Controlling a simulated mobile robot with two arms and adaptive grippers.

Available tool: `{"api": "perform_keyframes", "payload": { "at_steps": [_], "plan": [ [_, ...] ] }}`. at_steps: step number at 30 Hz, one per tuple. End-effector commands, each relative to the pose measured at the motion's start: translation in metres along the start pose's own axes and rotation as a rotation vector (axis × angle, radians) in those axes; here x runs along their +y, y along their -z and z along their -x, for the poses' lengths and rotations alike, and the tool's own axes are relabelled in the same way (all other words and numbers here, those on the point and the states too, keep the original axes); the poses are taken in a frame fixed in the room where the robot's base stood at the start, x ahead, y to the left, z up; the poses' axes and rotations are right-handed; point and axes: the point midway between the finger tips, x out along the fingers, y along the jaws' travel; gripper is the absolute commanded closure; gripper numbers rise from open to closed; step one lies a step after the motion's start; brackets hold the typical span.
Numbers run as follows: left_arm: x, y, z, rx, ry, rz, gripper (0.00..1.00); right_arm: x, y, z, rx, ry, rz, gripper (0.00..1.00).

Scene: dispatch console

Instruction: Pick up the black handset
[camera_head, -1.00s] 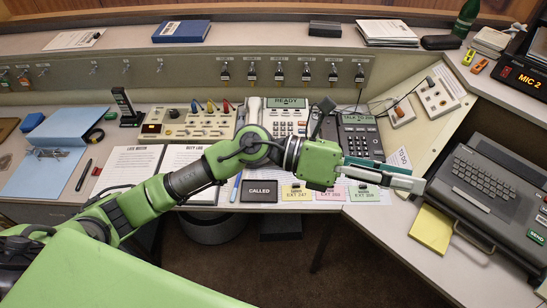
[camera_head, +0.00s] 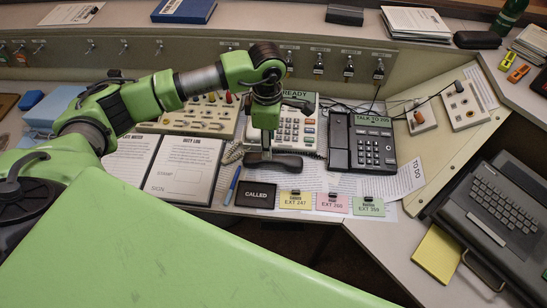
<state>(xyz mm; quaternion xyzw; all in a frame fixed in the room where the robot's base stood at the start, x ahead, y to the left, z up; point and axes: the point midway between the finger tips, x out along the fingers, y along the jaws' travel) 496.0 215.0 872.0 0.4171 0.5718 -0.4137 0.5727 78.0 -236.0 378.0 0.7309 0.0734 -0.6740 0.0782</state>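The black handset (camera_head: 285,164) lies on the desk in front of the white keypad phone (camera_head: 310,128), left of the black phone (camera_head: 376,150). My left arm reaches in from the left. Its gripper (camera_head: 266,152) points down at the left half of the black handset, at or just above it. The fingers are seen nearly edge-on and are small, so I cannot tell whether they are closed around it. The arm hides part of the white phone. My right gripper is not in view.
A black "CALLED" card (camera_head: 256,195) and coloured extension cards (camera_head: 332,203) lie along the front edge, with a blue pen (camera_head: 233,184) to their left. A switch panel runs behind. A dark keyboard console (camera_head: 503,205) and yellow pad (camera_head: 437,253) are at right.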

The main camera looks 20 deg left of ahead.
Motion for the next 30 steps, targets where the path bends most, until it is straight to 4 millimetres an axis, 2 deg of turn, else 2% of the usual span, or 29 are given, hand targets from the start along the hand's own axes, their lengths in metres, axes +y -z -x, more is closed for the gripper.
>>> {"api": "perform_keyframes", "payload": {
  "at_steps": [2,5,11,15,21,28,29,30],
  "plan": [
    [-0.001,0.0,-0.013,0.001,0.004,0.0,0.6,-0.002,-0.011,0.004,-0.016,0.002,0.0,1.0],
    [-0.001,0.0,-0.026,0.0,0.003,0.001,0.6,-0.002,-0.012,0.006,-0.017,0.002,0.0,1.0],
    [-0.001,0.0,-0.039,-0.001,0.004,0.0,0.6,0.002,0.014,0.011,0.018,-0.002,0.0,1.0],
    [-0.002,0.002,-0.059,-0.001,0.005,0.001,0.6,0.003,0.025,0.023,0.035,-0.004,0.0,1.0],
    [-0.001,0.001,-0.082,-0.003,0.002,0.0,0.6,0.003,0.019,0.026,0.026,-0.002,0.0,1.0],
    [0.0,0.002,-0.085,-0.003,0.001,-0.001,0.6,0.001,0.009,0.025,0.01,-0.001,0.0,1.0],
    [0.0,0.002,-0.085,-0.003,0.001,-0.001,0.65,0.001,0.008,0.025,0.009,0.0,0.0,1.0],
    [0.0,0.002,-0.085,-0.003,0.001,-0.001,0.75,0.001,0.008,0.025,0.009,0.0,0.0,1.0]
  ]
}}
